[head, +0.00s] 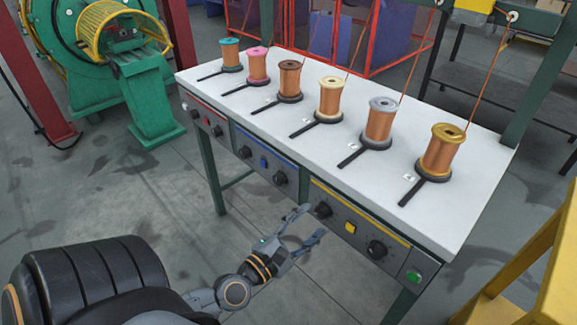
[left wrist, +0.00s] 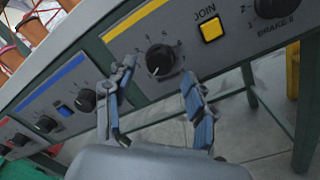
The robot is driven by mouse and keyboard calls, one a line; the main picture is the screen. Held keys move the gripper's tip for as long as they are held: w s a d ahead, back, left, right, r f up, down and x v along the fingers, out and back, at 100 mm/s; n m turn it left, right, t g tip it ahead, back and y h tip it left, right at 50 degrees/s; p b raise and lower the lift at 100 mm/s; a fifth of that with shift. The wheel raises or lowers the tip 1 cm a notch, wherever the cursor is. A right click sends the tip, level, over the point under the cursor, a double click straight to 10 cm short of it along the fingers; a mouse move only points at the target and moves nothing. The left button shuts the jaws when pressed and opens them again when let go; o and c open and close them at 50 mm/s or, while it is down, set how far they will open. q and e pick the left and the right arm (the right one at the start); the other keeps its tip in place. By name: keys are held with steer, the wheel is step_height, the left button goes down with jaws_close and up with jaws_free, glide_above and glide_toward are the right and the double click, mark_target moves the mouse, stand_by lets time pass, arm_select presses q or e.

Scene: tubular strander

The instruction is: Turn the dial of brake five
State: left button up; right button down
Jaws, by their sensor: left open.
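The yellow-striped panel (head: 362,218) on the table's front carries two black dials. Its left dial (head: 322,209), fifth along the row from the left, is just beyond my left gripper (head: 313,222). In the left wrist view this dial (left wrist: 160,60) has numbers around it and a white mark near its lower edge; its name is not readable. My left gripper (left wrist: 158,78) is open and empty, its fingers on either side of the dial in the picture. I cannot tell if they touch it. My right gripper is not in view.
The panel's right dial (head: 377,249) and yellow JOIN button (left wrist: 211,29) sit to the right. Blue and red panels with more dials lie left. Several copper spools stand on the white tabletop (head: 465,175). A yellow frame (head: 520,265) stands at the right.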

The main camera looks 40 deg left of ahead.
arm_select(q)
steer(key=s, duration=0.9)
steer(key=shift+s+a+f, duration=0.15)
steer(key=shift+s+a, duration=0.1)
steer(key=shift+s, duration=0.05)
